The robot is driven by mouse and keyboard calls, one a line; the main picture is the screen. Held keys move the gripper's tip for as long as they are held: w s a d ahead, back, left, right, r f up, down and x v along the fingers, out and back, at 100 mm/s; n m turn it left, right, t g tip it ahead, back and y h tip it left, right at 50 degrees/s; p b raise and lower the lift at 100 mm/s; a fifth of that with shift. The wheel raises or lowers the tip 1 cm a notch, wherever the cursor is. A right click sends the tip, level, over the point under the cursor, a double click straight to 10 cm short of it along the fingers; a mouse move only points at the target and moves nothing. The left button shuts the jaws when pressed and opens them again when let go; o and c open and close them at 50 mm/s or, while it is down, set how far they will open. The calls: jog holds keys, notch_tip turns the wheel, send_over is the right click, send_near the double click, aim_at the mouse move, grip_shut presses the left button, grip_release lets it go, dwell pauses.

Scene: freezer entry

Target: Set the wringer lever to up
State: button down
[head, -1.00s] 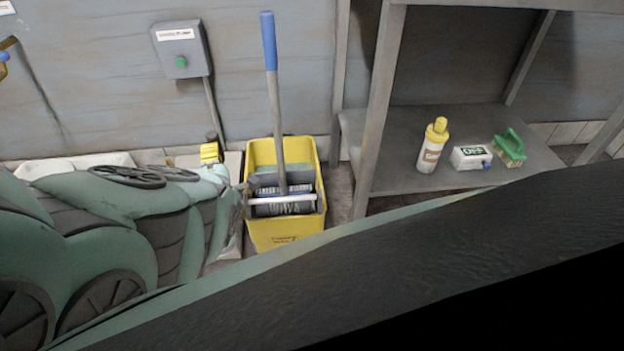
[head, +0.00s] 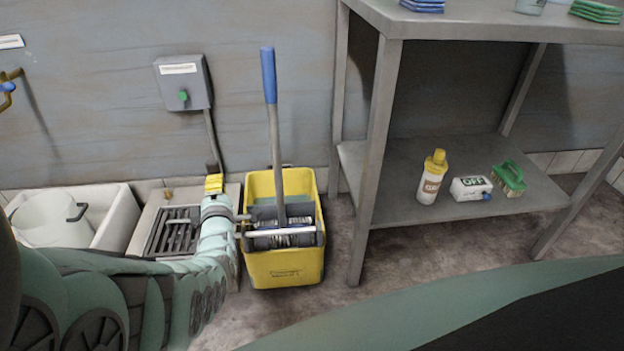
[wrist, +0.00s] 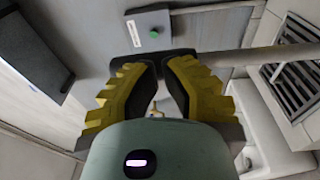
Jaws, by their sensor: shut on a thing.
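The yellow mop bucket (head: 285,270) stands on the floor, with the grey wringer (head: 283,240) across it. A pale bar crosses the wringer's front. My gripper (head: 214,183), with yellow fingers, is just left of the bucket near the wall. In the wrist view, my gripper (wrist: 163,85) has its fingers shut on the dark grip of the wringer lever (wrist: 260,55), whose grey rod runs off right. In the head view, a dark end shows above the fingers. My arm hides most of the lever there, so I cannot tell its exact angle.
A mop with a blue handle (head: 268,75) stands in the bucket. A switch box (head: 183,82) is on the wall behind. A floor grate (head: 174,230) and white basin (head: 110,215) lie left. A metal table (head: 440,200) stands right; its lower shelf holds a bottle (head: 432,178).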

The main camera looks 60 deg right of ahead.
jog(key=shift+w+a+r+t, duration=0.15)
jog(key=shift+w+r, duration=0.05)
jog(key=shift+r, duration=0.3)
jog(key=shift+w+a+r+t, duration=0.15)
jog(key=shift+r, duration=0.3)
